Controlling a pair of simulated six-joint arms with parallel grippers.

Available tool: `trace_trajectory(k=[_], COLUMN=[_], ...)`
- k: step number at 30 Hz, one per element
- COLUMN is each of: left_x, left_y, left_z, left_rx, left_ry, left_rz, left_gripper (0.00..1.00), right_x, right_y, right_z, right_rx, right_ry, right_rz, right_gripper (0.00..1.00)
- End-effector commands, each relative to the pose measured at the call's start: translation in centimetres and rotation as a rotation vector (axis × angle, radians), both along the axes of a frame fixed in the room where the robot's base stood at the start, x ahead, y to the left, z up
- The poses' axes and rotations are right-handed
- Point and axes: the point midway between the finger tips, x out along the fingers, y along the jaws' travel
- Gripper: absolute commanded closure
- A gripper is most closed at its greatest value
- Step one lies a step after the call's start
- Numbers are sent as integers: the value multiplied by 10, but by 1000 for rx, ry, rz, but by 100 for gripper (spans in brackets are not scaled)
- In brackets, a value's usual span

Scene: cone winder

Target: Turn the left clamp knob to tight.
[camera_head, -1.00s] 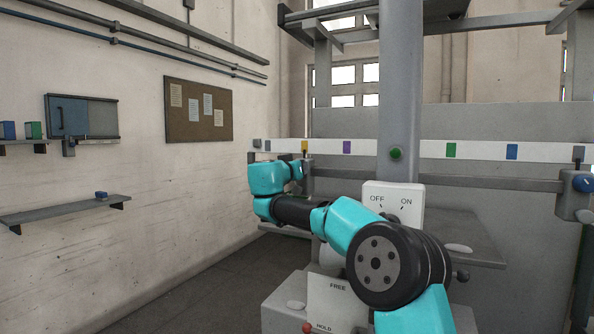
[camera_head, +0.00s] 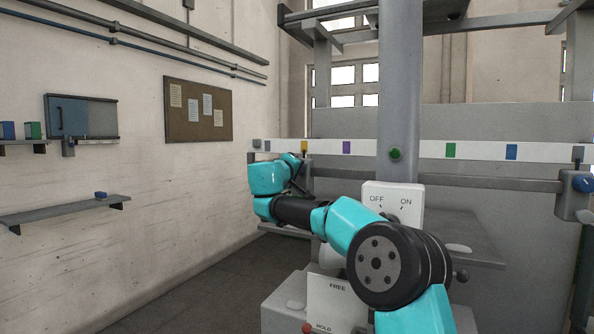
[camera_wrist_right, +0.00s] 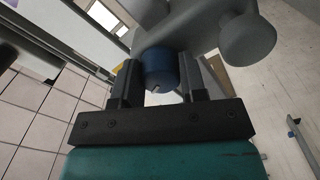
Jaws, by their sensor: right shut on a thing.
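The left clamp knob (camera_wrist_right: 160,70) is a blue round knob with a pale mark on its face, under a grey bracket in the right wrist view. My right gripper (camera_wrist_right: 158,82) has its two dark fingers on either side of the knob and is shut on it. In the head view my right arm reaches across to the left end of the white rail, and its wrist hides the left knob there. I cannot read the knob's setting. My left gripper is in neither view.
A matching blue knob (camera_head: 582,184) sits on a grey housing at the far right. The white OFF/ON panel (camera_head: 392,198) and the FREE/HOLD panel (camera_head: 335,301) stand close to my right arm. A grey column (camera_head: 400,80) rises behind it. The floor at left is clear.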

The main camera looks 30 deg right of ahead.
Motion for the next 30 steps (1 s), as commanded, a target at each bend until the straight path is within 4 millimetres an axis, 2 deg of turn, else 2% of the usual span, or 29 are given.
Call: trace_trajectory(k=[12, 29, 30], left_x=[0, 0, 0], left_y=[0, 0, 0], left_z=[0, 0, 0], left_rx=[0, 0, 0], left_ry=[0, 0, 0], left_rz=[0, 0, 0], left_gripper=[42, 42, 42], right_x=[0, 0, 0], right_y=[0, 0, 0], right_z=[1, 1, 1], right_rx=[-148, -175, -175], right_ry=[222, 262, 262], right_rz=[0, 0, 0], right_gripper=[85, 85, 60])
